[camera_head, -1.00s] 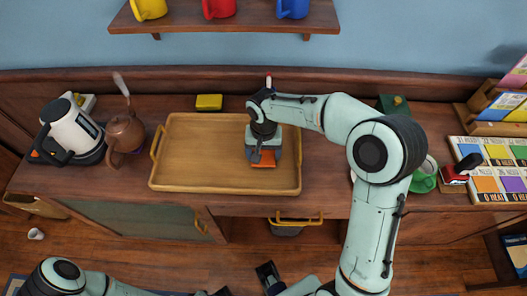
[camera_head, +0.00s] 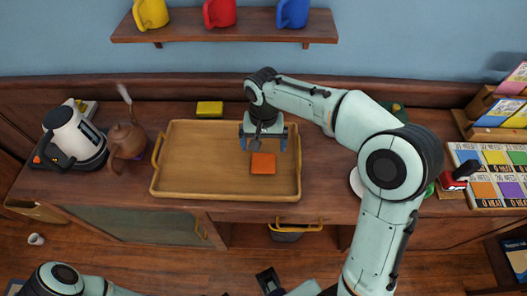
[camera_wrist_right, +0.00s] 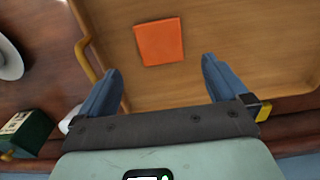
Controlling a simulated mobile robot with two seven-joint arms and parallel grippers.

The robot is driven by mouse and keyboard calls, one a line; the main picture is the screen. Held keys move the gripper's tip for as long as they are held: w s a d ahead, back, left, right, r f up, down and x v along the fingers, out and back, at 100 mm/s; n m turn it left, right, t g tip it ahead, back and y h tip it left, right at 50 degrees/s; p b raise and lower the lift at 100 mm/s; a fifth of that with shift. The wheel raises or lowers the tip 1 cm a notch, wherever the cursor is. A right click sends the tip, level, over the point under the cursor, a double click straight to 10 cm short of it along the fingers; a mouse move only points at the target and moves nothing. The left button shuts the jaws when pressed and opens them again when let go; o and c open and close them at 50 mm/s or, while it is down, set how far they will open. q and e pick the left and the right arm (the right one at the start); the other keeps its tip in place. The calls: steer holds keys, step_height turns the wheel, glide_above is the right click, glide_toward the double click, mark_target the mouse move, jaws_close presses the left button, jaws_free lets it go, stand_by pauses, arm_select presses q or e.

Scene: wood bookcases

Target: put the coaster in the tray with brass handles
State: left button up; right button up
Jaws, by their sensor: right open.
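The coaster is an orange square (camera_head: 263,163) lying flat in the right half of the wooden tray (camera_head: 200,160). The tray has a yellow brass handle (camera_head: 157,148) at its left end. My right gripper (camera_head: 263,141) is open and empty above the tray, just behind the coaster and apart from it. In the right wrist view the whole coaster (camera_wrist_right: 159,41) lies beyond the two spread blue fingers (camera_wrist_right: 162,72), on the tray floor (camera_wrist_right: 230,40).
A white kettle (camera_head: 73,133) and a brown pot (camera_head: 126,140) stand left of the tray. A yellow block (camera_head: 209,109) lies behind it. My right arm partly covers a green cup at the right. A shelf with mugs (camera_head: 220,13) hangs above.

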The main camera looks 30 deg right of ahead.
steer(key=shift+r, duration=1.8)
